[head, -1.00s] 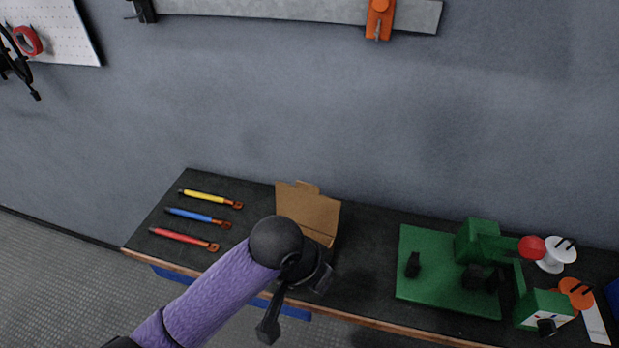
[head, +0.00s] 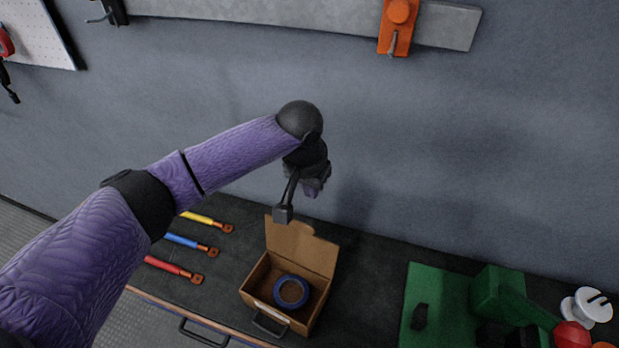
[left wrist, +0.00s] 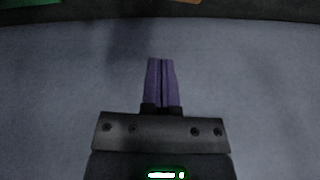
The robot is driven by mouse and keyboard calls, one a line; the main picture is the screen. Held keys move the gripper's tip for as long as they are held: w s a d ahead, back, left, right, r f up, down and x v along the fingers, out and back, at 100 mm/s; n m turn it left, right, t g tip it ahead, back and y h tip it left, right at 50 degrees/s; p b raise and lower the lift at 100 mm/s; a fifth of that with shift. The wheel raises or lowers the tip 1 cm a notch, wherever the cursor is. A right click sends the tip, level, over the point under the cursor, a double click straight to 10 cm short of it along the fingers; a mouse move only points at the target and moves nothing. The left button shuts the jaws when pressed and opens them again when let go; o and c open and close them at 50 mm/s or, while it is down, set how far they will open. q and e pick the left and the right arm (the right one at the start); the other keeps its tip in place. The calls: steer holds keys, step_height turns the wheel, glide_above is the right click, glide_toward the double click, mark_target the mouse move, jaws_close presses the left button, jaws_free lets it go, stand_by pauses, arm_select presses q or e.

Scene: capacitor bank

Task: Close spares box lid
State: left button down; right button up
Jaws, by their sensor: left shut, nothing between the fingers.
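The spares box (head: 248,291) is a brown cardboard box on the dark bench. Its lid (head: 302,246) stands up, open, at the back edge, toward the wall. A blue roll (head: 292,291) lies inside the box. My left gripper (head: 312,190) is raised above and behind the lid, apart from it, close to the wall in the head view. In the left wrist view its purple fingers (left wrist: 161,82) are together with nothing between them, against the grey wall. My right gripper is in neither view.
Yellow, blue and red handled tools (head: 181,241) lie left of the box. A green fixture (head: 436,306) stands to the right, with bare bench between. A white spool-like part (head: 588,306) is farther right. An orange clamp (head: 398,28) hangs on the wall rail.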

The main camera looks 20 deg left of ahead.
mark_target(300, 245)
arm_select(q)
steer(key=s+f, duration=0.1)
steer(key=f+p, duration=0.1)
steer(key=s+f, duration=0.1)
steer(key=f, duration=0.1)
steer(key=shift+s+a+f, duration=0.1)
steer(key=shift+s+a, duration=0.15)
steer(key=shift+s, duration=0.05)
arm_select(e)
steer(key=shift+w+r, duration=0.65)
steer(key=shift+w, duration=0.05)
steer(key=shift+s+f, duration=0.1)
